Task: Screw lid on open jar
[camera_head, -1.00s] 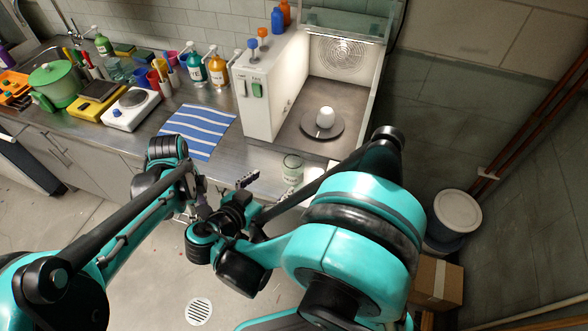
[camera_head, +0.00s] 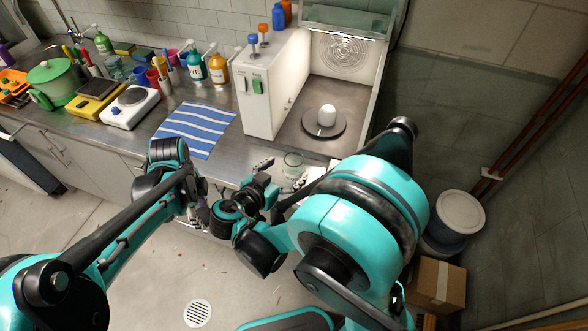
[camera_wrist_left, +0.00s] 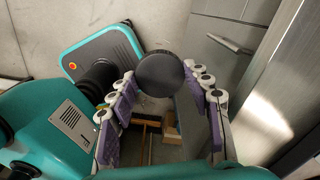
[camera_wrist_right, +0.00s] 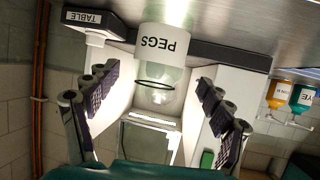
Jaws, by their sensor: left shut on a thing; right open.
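The open glass jar (camera_head: 293,163) stands upright at the bench's front edge in the head view. In the right wrist view the jar (camera_wrist_right: 160,65), labelled PEGS, appears upside down between the spread fingers of my right gripper (camera_wrist_right: 158,78). That gripper (camera_head: 280,172) is open around the jar, with gaps on both sides; I see no contact. The round black lid (camera_wrist_left: 160,73) is held between the purple-padded fingers of my left gripper (camera_wrist_left: 163,82). In the head view my left gripper (camera_head: 198,208) is left of the jar, and the lid cannot be made out there.
Behind the jar is an open-fronted booth with a turntable (camera_head: 311,131) carrying a white object (camera_head: 326,115). A striped blue cloth (camera_head: 195,130) lies to the left.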

